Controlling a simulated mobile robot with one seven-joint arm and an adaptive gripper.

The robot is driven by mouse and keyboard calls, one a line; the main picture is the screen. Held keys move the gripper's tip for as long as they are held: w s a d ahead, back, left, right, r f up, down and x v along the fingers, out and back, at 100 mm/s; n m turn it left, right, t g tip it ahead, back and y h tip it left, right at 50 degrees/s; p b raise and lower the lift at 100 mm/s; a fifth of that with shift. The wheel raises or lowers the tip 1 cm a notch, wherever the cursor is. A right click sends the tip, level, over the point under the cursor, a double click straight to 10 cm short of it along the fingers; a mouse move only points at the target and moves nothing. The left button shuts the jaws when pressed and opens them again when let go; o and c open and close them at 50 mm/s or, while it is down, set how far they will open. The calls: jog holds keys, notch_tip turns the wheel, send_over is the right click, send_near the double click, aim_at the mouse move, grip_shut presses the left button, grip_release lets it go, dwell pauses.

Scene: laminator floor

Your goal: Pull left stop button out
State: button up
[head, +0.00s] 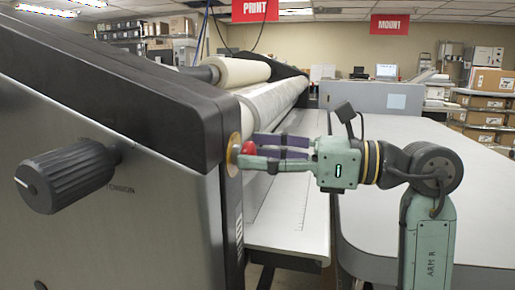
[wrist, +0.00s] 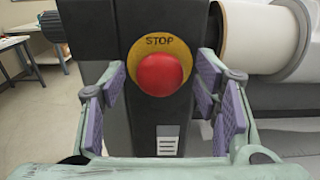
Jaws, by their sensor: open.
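The stop button is a red knob (head: 249,148) on a yellow disc, set on the end of the laminator's dark side frame. In the wrist view the red knob (wrist: 160,74) sits in the middle of the yellow disc (wrist: 160,42) marked STOP. My gripper (head: 254,152) is open, its fingers pointing left at the button. In the wrist view my gripper's purple finger pads (wrist: 160,92) stand to either side of the knob, with gaps on both sides. Whether the tips reach past the knob's front face is hard to tell.
The laminator (head: 110,85) fills the left, with a black tension knob (head: 68,175) on its side. White rollers (head: 240,72) lie behind the button. A broad pale table (head: 400,150) spreads at right. In the wrist view a roll (wrist: 250,35) is close to the right finger.

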jog(key=shift+w+a, duration=0.1)
jog(key=shift+a, duration=0.3)
jog(key=shift+c, duration=0.2)
grip_shut()
dwell(0.3)
